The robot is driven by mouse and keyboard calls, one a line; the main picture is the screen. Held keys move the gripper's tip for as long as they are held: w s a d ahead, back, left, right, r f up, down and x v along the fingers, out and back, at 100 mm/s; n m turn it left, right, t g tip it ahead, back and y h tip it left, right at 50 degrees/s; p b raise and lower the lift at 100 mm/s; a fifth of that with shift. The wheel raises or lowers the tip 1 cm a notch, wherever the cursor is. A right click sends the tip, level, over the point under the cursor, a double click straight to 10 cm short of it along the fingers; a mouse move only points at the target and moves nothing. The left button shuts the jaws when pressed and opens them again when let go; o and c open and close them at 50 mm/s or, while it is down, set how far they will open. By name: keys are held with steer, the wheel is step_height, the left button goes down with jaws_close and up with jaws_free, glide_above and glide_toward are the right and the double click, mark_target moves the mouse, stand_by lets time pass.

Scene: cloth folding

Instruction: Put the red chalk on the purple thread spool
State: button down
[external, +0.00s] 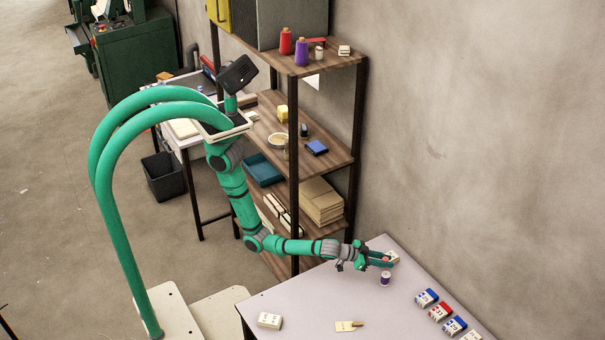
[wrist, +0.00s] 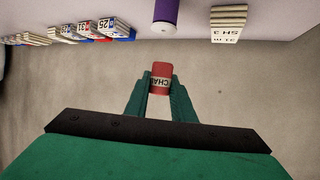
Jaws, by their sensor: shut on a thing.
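The red chalk (wrist: 161,78) is a small red block with a pale label reading "CHAL". My gripper (wrist: 160,88) is shut on it, one finger on each side. In the external view my gripper (external: 380,259) is over the far part of the grey table, with a little of the chalk's red (external: 386,260) showing. The purple thread spool (external: 385,279) stands upright on the table, just below and in front of the gripper in the picture. In the wrist view the spool (wrist: 166,14) is at the top edge, partly cut off, and apart from the chalk.
The grey table (external: 300,300) holds a row of blue and red labelled boxes (external: 440,312) at right, a tag (external: 348,326) and a white box (external: 269,320) in front. A pale labelled block (wrist: 227,25) is near the spool. A wooden shelf (external: 325,155) stands behind.

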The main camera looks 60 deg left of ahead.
mark_target(385, 274)
steer(key=shift+w+d+f, duration=0.4)
steer(key=shift+d+f, duration=0.1)
steer(key=shift+f, duration=0.2)
steer(key=shift+w+f, duration=0.1)
steer(key=shift+f, duration=1.55)
steer(key=shift+f, duration=0.15)
steer(key=c, duration=1.5)
jaws_free()
steer(key=shift+r, duration=0.25)
steer(key=v, duration=1.2)
steer(key=shift+f, duration=0.15)
